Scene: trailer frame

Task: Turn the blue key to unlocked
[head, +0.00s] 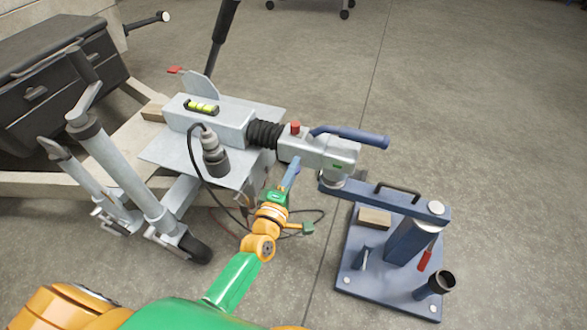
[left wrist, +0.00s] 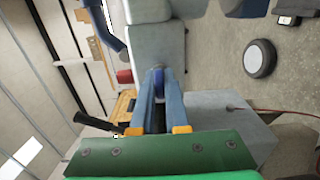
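The grey coupling head (head: 318,150) sits at the end of the trailer drawbar, with a long blue handle (head: 350,135) and a red knob (head: 295,128) on top. The blue key (left wrist: 158,82) shows in the left wrist view as a small blue piece against the grey housing, between my fingertips. My left gripper (head: 295,163) reaches the near side of the coupling head, and its fingers hide the key in the head view. In the left wrist view the left gripper (left wrist: 158,78) is closed around the key. The key's turn angle is hard to tell. My right gripper is not in view.
A blue stand (head: 385,285) with an arm, post, wooden block and red-handled tool stands right of the coupling. A black cable (head: 205,190) and plug hang by the drawbar. A jockey wheel (head: 195,248) is at left.

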